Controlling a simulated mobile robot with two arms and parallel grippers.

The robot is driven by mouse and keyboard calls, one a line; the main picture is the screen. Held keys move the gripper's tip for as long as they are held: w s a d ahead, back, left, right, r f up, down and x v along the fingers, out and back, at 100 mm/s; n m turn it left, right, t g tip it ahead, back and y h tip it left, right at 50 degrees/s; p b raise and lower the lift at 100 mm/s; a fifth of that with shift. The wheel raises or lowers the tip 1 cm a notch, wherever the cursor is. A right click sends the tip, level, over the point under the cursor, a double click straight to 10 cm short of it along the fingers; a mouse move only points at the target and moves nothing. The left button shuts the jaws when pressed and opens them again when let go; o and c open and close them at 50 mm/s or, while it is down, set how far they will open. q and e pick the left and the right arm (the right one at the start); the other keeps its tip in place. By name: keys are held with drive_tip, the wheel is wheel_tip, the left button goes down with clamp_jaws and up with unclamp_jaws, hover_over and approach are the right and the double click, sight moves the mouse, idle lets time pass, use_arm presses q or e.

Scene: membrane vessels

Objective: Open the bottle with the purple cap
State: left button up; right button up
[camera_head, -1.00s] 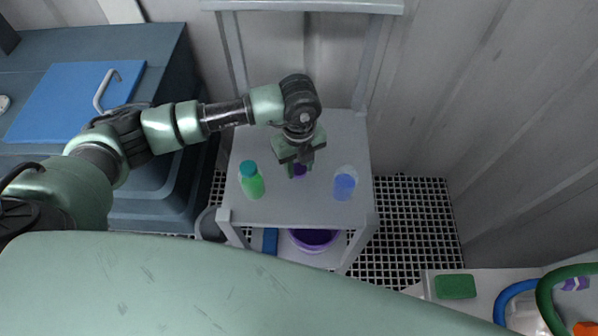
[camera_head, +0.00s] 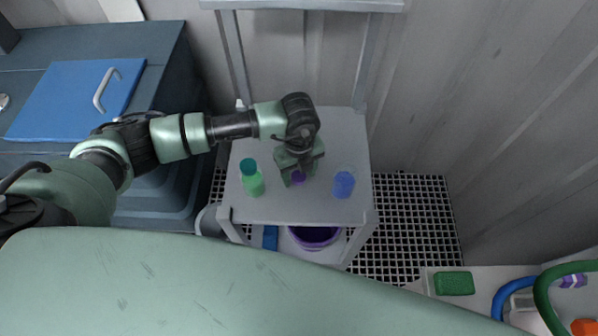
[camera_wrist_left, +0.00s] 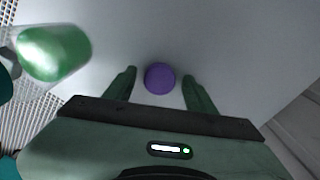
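The purple cap (camera_head: 298,178) shows on the small grey table, just under my left gripper (camera_head: 301,175). In the left wrist view the cap (camera_wrist_left: 159,78) is a purple disc seen from above, between the two fingers of my left gripper (camera_wrist_left: 159,80). The fingers are apart, with a visible gap on each side of the cap. The bottle body under the cap is hidden in both views. My right gripper is not in view.
A green bottle with a teal cap (camera_head: 253,184) stands left of the gripper on the table (camera_head: 290,211). A blue vessel (camera_head: 343,186) stands to the right. A purple bucket (camera_head: 315,236) is below. A grey wall (camera_head: 480,100) stands right of the table.

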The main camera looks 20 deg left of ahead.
sight(299, 177)
use_arm(q)
drive_tip(key=shift+r, duration=0.1)
wheel_tip(299, 177, up, 12)
drive_tip(key=b, duration=0.2)
idle(0.3)
drive_tip(key=shift+s, duration=0.1)
